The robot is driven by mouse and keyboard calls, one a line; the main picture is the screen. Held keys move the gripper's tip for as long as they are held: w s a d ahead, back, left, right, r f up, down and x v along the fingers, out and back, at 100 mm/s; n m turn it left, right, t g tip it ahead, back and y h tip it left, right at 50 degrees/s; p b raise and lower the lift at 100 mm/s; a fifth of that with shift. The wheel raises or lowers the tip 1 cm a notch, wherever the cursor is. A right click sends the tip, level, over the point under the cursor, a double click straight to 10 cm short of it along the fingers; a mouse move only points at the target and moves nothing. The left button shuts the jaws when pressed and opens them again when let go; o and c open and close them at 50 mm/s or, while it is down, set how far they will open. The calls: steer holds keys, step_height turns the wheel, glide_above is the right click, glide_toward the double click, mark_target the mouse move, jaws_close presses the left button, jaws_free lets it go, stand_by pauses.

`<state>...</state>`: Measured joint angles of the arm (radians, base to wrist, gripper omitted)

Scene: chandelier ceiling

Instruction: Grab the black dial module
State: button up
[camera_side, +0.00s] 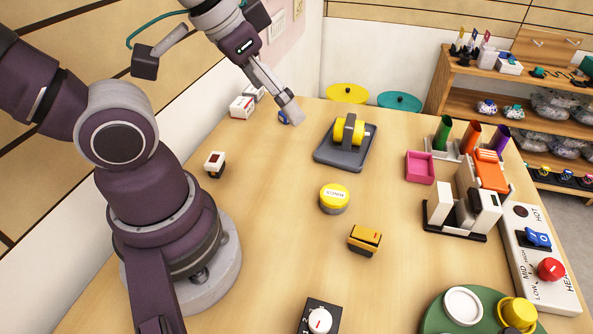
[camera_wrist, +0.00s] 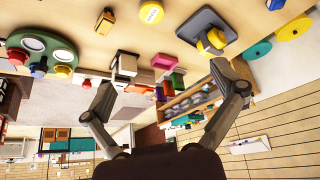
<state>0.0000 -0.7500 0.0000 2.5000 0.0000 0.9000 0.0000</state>
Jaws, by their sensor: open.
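My gripper (camera_side: 286,110) is above the far left part of the table, well away from the module. In the wrist view my gripper (camera_wrist: 164,78) has its two fingers spread wide with nothing between them.
Between them stand a grey tray (camera_side: 323,157) with a yellow spool, a yellow round button (camera_side: 334,197) and a yellow rocker block (camera_side: 365,240). A green plate (camera_side: 437,318) lies right of the module. The table left of the yellow button is mostly clear.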

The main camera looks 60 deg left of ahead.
steer(key=m+g, duration=0.6)
steer(key=m, duration=0.3)
glide_above(320, 319)
steer(key=f, duration=1)
steer(key=shift+a+f, duration=0.3)
steer(key=shift+a, duration=0.05)
steer(key=f, duration=1)
steer(key=shift+d+f, duration=0.15)
steer(key=shift+d, duration=0.2)
steer(key=c, duration=1.3)
steer(key=shift+o, duration=0.2)
